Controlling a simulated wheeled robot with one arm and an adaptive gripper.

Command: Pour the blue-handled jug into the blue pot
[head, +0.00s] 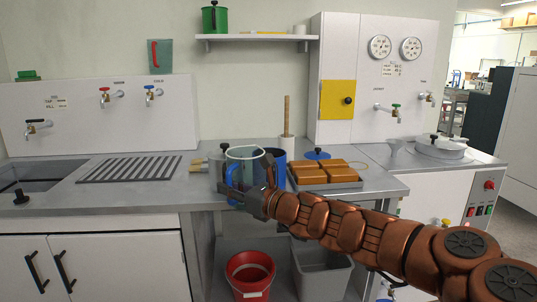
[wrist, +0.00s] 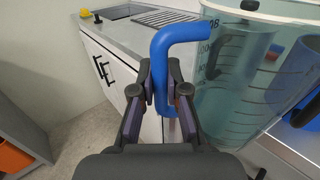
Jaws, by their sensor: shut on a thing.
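The clear, greenish jug (head: 246,160) with measuring marks is near the counter's front edge in the head view, looking upright. Its blue handle (head: 231,176) faces left. My gripper (head: 238,192) is shut on this handle; the wrist view shows both fingers pinching the lower part of the blue handle (wrist: 162,82), with the jug wall (wrist: 245,95) to the right. The blue pot (head: 287,147) stands just behind and right of the jug, partly hidden by it. I cannot tell how much liquid the jug holds or whether its base touches the counter.
A tray of orange-brown blocks (head: 326,173) sits right of the pot, with a blue lid (head: 317,154) behind it. A wooden-handled tool (head: 287,115) stands upright at the back. Left are a drain grille (head: 130,168) and sink. A red bucket (head: 250,275) is below.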

